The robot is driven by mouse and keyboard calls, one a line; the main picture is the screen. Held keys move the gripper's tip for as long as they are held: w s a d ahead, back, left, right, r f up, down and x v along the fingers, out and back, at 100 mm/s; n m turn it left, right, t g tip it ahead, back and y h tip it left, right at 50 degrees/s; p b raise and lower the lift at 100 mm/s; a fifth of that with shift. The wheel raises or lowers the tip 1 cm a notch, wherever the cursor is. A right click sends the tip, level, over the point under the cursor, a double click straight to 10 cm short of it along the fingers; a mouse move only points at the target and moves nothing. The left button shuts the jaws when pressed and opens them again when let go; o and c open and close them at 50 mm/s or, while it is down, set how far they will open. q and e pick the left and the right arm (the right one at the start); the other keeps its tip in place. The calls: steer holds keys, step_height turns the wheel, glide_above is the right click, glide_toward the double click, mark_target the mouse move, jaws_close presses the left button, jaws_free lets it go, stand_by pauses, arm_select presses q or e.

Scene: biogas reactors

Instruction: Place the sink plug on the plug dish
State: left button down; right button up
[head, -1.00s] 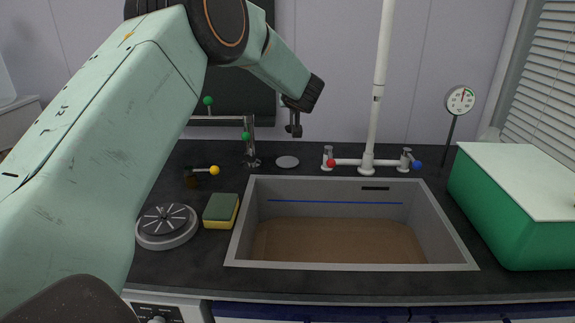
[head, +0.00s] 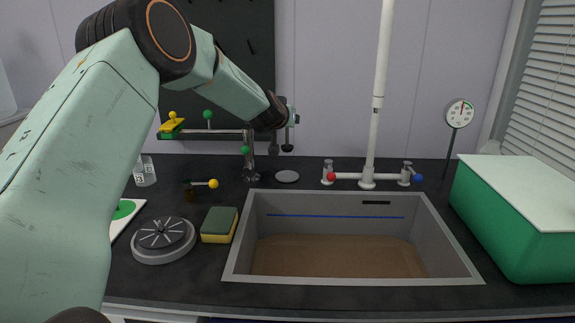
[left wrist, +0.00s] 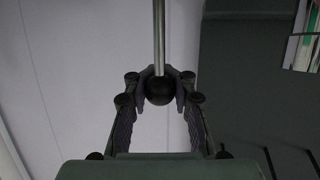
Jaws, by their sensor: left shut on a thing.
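My right gripper is not in view.
The sink (head: 232,255) has a brown bottom or contents. A tap (head: 368,178) stands behind it, a green box (head: 520,235) to its right. A sponge (head: 219,225) and a grey slotted round piece (head: 163,238) lie to its left. A green-knobbed spout (head: 250,165) stands near the disc.

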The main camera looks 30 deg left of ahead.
mark_target(287, 147)
arm_select(q)
step_height(287, 147, down, 4)
steer(key=shift+w+r+b, duration=0.1)
steer(key=shift+r+b, duration=0.1)
steer(key=shift+b, duration=0.45)
step_height(287, 147, down, 4)
steer(key=shift+r+b, duration=0.2)
steer(key=shift+b, duration=0.8)
steer(key=shift+f, duration=0.6)
steer(key=shift+r, duration=0.15)
steer(key=shift+f, duration=0.2)
steer(key=c, duration=1.3)
jaws_free()
steer(key=shift+f, duration=0.15)
steer(key=shift+o, duration=1)
